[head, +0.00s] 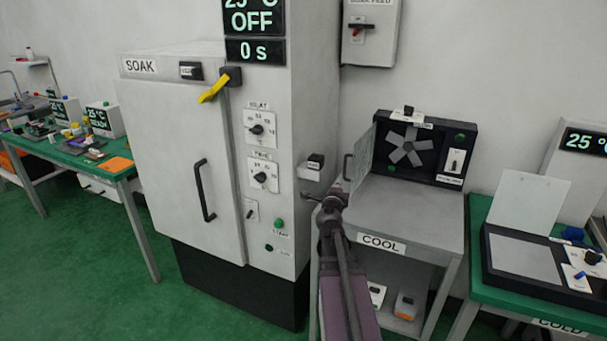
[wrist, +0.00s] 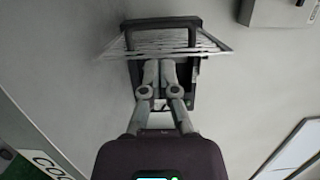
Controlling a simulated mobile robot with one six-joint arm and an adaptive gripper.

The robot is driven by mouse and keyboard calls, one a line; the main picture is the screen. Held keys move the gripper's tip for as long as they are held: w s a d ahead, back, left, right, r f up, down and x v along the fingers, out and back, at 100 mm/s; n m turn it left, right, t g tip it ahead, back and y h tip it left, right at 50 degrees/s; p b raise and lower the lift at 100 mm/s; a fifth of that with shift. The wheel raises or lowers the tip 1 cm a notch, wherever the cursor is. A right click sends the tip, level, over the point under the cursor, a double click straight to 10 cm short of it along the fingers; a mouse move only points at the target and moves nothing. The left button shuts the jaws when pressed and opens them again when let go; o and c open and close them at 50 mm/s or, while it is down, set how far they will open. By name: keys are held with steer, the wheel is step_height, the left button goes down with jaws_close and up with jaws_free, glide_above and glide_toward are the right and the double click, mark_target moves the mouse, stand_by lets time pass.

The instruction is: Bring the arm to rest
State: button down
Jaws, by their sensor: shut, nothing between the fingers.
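My arm (head: 338,270) reaches up from the bottom of the head view, in front of the bench labelled COOL (head: 410,210). My gripper (head: 327,200) is at its far end, by the gap between the SOAK cabinet (head: 180,150) and the bench. In the wrist view my gripper (wrist: 159,68) has its two fingers together and nothing between them.
The SOAK cabinet is shut, with a yellow lever (head: 214,88) and a black handle (head: 204,190). Green-topped tables stand left (head: 75,150) and right (head: 480,215). Green floor (head: 75,270) is clear at left.

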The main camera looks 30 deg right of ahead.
steer(key=shift+w+a, duration=0.1)
steer(key=w+a+n+t+y+p, duration=0.1)
steer(key=w+a+n+y+p, duration=0.25)
steer(key=a+n+y, duration=0.8)
steer(key=w+a+n+t+y+p, duration=0.15)
steer(key=w+a+n+y, duration=0.35)
steer(key=a, duration=1.2)
steer(key=s+a+f+n+g+p, duration=0.2)
steer(key=s+a+f+n+g, duration=0.15)
steer(key=s+a, duration=0.2)
steer(key=s+a+f+n+g+p, duration=0.2)
steer(key=s+a+f+n+g, duration=0.15)
steer(key=a+g, duration=0.2)
steer(key=s+a+n+g+h+p, duration=0.1)
steer(key=s+n+g, duration=0.1)
steer(key=s, duration=0.3)
steer(key=s+a+n+g+h+p, duration=0.1)
steer(key=s+n+g+h, duration=0.1)
steer(key=s, duration=0.4)
steer(key=shift+a+f+g, duration=0.25)
steer(key=shift+f+g, duration=0.05)
steer(key=shift+g, duration=0.55)
